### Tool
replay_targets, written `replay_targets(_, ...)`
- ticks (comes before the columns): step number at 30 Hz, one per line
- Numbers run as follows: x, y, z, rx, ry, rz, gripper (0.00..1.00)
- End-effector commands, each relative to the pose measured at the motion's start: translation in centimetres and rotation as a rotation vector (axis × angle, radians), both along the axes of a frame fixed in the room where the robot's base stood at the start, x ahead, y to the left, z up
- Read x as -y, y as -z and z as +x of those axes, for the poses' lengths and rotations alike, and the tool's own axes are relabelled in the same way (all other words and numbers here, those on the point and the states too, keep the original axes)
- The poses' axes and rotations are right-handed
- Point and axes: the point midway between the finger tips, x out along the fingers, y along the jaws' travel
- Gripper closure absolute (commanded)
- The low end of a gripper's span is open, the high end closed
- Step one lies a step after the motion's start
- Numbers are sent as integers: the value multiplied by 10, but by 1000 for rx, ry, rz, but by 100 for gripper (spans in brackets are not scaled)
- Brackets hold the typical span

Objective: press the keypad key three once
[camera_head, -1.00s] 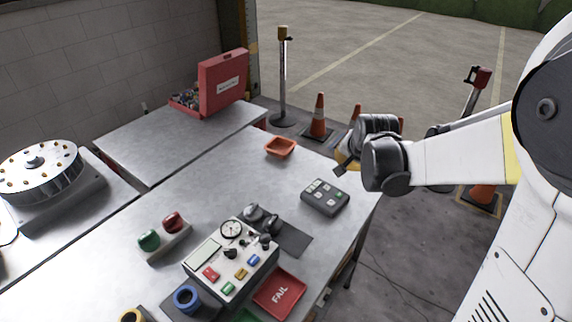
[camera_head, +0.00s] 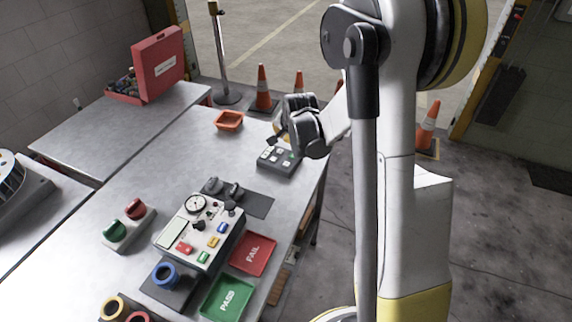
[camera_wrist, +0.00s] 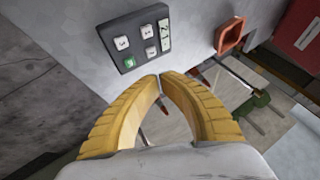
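The dark grey keypad (camera_head: 277,162) lies on the metal table near its right edge, with pale keys and one green key. In the wrist view the keypad (camera_wrist: 136,59) is above my fingertips, with white keys, a green key and a small pale display strip; the key marks are tilted and too small to read surely. My gripper (camera_wrist: 159,76) has two yellow ribbed fingers whose tips meet or nearly meet, with nothing between them. In the head view my gripper (camera_head: 277,138) is at the keypad's far side, above the table, partly hidden by its dark wrist.
An orange-red tray (camera_head: 229,121) is left of and behind the keypad. A control box (camera_head: 199,232), a red FAIL tray (camera_head: 253,254) and a green PASS tray (camera_head: 228,298) are nearer. Traffic cones (camera_head: 263,88) stand behind the table.

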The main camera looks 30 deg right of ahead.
Motion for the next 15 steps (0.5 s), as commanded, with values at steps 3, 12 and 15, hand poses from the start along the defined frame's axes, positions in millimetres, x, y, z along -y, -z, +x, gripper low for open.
replay_targets(3,0,12,0,0,0,0,100)
replay_targets(12,0,54,0,0,-1,-1,100)
replay_targets(15,0,68,0,0,-1,-1,100)
